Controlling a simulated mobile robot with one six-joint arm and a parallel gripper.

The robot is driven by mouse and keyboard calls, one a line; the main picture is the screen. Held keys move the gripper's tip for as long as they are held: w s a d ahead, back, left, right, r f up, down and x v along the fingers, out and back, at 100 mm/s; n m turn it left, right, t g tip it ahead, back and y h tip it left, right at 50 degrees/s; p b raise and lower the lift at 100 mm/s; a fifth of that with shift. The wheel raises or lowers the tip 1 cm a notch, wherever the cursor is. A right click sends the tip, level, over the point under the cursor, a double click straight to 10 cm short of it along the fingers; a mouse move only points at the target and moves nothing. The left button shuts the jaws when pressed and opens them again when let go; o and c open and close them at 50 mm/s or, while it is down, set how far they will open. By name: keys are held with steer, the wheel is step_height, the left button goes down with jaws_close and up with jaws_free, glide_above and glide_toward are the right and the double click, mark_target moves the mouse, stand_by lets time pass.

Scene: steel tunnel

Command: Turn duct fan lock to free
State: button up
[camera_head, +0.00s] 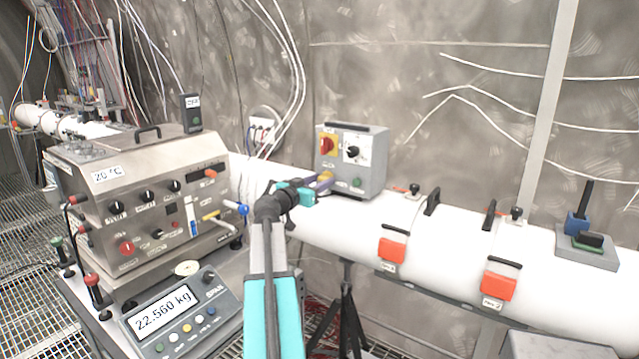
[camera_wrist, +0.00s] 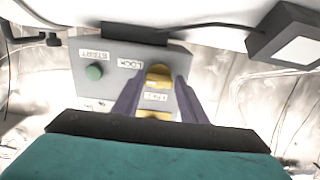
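The grey fan control box (camera_head: 362,175) stands on the white duct. Its yellow lock knob (camera_wrist: 158,75) shows in the wrist view beside a label reading LOCK (camera_wrist: 130,64), which appears upside down. A second small label (camera_wrist: 156,97) lies between my fingers and is too small to read surely. In the head view my gripper (camera_head: 322,180) is at the box's lower left and mostly hides the lock knob. In the wrist view my gripper (camera_wrist: 160,84) is open, with one purple finger on each side of the yellow knob and seemingly a slim gap to it.
The box also has a green START button (camera_wrist: 93,72), a red-and-yellow switch (camera_head: 328,145) and a black knob (camera_head: 353,151). Orange latches (camera_head: 392,249) and black handles sit on the duct to the right. A steel instrument cabinet (camera_head: 150,200) and a scale (camera_head: 175,318) stand left.

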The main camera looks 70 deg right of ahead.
steer(key=c, duration=0.6)
